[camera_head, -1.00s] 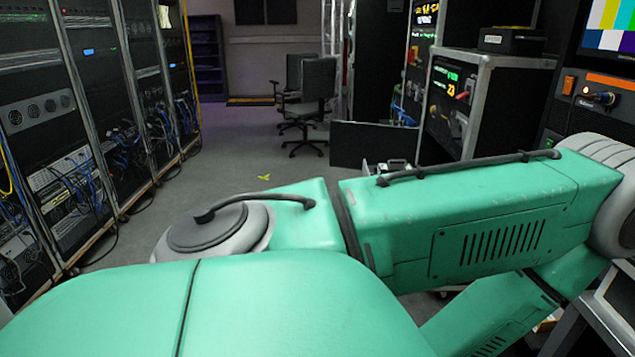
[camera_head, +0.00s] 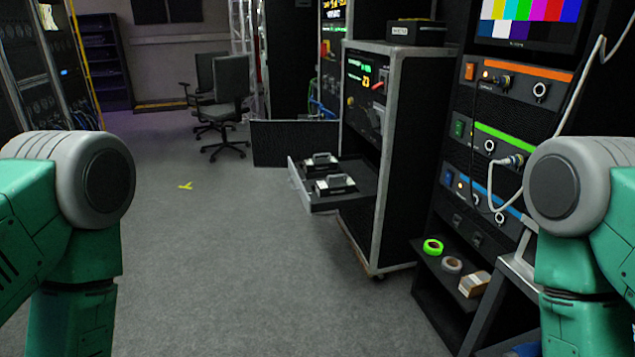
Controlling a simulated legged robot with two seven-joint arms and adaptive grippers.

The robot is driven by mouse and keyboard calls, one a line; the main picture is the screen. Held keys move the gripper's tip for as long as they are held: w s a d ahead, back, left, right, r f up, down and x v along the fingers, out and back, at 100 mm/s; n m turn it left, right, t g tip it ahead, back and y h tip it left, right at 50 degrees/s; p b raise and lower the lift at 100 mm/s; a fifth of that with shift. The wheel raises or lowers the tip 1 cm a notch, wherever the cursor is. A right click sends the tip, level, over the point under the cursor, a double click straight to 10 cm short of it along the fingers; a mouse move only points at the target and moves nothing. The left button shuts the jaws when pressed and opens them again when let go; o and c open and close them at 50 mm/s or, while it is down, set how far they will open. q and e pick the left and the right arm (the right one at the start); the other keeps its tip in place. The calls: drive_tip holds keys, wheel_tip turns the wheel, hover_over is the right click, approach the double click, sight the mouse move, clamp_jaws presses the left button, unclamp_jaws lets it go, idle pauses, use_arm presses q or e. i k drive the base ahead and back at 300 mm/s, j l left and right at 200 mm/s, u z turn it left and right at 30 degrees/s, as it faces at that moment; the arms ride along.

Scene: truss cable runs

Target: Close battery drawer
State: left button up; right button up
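The battery drawer (camera_head: 318,201) is pulled out to the left from the lower part of a wheeled black cabinet with metal edges (camera_head: 407,140). Two dark batteries with light handles, a rear one (camera_head: 320,163) and a front one (camera_head: 334,185), sit in it. The drawer is some way ahead of me, and nothing touches it. My two green arms show at the left and right edges of the head view. Both grippers are outside the picture.
Grey floor (camera_head: 220,260) is clear between me and the drawer. A rack (camera_head: 475,160) with plugged cables and a low shelf with tape rolls (camera_head: 451,265) stands at right. Office chairs (camera_head: 225,100) are at the back. Tall racks line the left.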

sight(365, 176)
drive_tip(key=i+j+z, duration=0.15)
drive_tip(key=i+z, duration=0.2)
drive_tip(key=i+j+z, duration=0.25)
drive_tip(key=z, duration=0.15)
drive_tip(key=i+j, duration=0.45)
drive_tip(key=i+j+z, duration=0.15)
drive_tip(key=i+j, duration=0.65)
drive_tip(key=j, duration=0.2)
drive_tip(key=i+j+z, duration=0.1)
drive_tip(key=i+j, duration=0.3)
drive_tip(key=j, duration=0.15)
drive_tip(key=i+j+z, duration=0.1)
drive_tip(key=i+j, duration=0.3)
drive_tip(key=j, duration=0.15)
